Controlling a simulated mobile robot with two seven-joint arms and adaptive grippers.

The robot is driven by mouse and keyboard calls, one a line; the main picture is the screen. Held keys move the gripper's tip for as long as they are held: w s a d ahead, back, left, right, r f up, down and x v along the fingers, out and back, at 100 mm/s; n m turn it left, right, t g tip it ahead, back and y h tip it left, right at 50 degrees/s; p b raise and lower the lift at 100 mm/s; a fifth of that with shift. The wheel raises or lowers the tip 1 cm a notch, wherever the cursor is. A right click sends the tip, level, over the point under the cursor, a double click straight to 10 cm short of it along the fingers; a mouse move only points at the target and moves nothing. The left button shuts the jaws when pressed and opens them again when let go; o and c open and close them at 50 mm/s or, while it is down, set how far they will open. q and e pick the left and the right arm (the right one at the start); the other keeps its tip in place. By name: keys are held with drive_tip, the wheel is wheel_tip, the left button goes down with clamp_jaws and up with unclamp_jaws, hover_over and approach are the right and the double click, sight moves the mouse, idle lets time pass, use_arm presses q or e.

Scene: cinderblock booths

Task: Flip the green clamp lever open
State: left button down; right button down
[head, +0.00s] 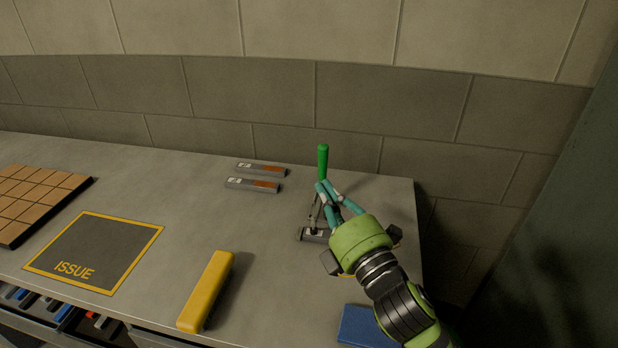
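The green clamp lever (323,161) stands upright near the right end of the grey table, in the head view. Its metal clamp base (314,234) sits on the table below it, partly hidden by my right gripper. My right gripper (326,188) reaches in from the lower right, with its teal fingertips at the lower end of the green handle. The fingertips look close together there, but I cannot tell whether they are closed on the lever. My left gripper is not in view.
Two small grey-and-orange bars (253,184) lie behind and left of the clamp. A yellow bar (206,291) lies at the front, and a blue block (362,326) at the front right. The ISSUE mat (95,245) and a brown tiled board (38,194) are left. A block wall stands behind.

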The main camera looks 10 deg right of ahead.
drive_tip(key=f+m, duration=0.1)
drive_tip(key=f, duration=0.1)
drive_tip(key=d+f+g+h, duration=0.1)
drive_tip(key=f, duration=0.1)
drive_tip(key=f+m+g+h, duration=0.1)
drive_tip(key=shift+d+f+m, duration=0.15)
drive_tip(key=shift+f+m, duration=0.15)
drive_tip(key=shift+f, duration=0.1)
drive_tip(key=p, duration=0.2)
approach(323, 163)
drive_tip(key=w+a, duration=0.3)
drive_tip(key=a, duration=0.3)
drive_tip(key=shift+w+d+f+p, duration=0.25)
drive_tip(key=shift+w+d, duration=0.4)
drive_tip(key=shift+w, duration=0.25)
drive_tip(key=shift+w+d+f+p, duration=0.15)
drive_tip(key=shift+w+d+f, duration=0.1)
drive_tip(key=shift+w+d, duration=0.55)
drive_tip(key=shift+w+a, duration=0.1)
drive_tip(key=shift+a, duration=0.1)
